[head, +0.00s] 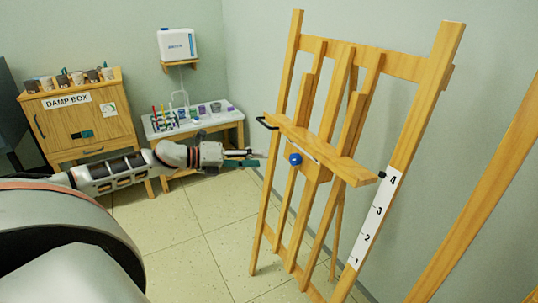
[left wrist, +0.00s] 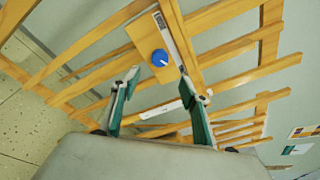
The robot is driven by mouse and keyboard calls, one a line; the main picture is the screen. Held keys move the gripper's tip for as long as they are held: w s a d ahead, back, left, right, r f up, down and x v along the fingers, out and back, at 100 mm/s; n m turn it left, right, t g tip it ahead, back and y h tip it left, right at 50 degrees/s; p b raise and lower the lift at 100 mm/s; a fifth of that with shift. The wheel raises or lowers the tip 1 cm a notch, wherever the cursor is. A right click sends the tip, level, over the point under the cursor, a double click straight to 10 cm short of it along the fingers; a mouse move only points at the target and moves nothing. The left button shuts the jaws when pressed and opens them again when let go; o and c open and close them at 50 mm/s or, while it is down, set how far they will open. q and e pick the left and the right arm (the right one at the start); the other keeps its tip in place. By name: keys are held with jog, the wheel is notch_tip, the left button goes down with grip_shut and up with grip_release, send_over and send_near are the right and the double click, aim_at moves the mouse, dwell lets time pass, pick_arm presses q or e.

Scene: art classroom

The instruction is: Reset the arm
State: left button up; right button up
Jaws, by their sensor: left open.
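My left arm reaches in from the left of the head view. Its gripper (head: 243,158) is just left of the wooden easel (head: 357,172). In the left wrist view the two green-padded fingers of the left gripper (left wrist: 157,98) are spread apart with nothing between them. Beyond the fingertips is the easel with its blue knob (left wrist: 160,57). The blue knob (head: 295,159) also shows in the head view, on the block below the easel's ledge. I see no contact between fingers and knob. My right gripper is not in view.
A wooden damp box (head: 85,125) with cups on top stands at the back left. A small table (head: 213,127) with art supplies is beside it, under a white wall unit (head: 177,44). The easel carries a numbered scale (head: 375,215). Tiled floor is clear left of the easel.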

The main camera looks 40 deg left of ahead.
pick_arm(q)
jog(key=s+d+f+n+t+y, duration=0.1)
jog(key=s+d+f+n, duration=0.35)
jog(key=f, duration=0.35)
jog(key=s+d+f+n+y, duration=0.2)
jog(key=s+d+f+n, duration=0.15)
jog(key=f+n, duration=0.3)
jog(key=s+d+f+n+t+y, duration=0.1)
jog(key=s+d+f+n, duration=0.3)
jog(key=f, duration=0.5)
jog(key=s+d+f+n+g, duration=0.2)
jog(key=s+d+f+n, duration=0.3)
jog(key=d, duration=0.3)
jog(key=s+d+f+n+g+y, duration=0.1)
jog(key=s+d+f+n+g, duration=0.1)
jog(key=s+d+f+n, duration=0.3)
jog(key=s+d+n, duration=0.2)
jog(key=d, duration=0.2)
jog(key=shift+d+f+n, duration=0.2)
jog(key=shift+f+n, duration=0.15)
jog(key=shift+n, duration=0.05)
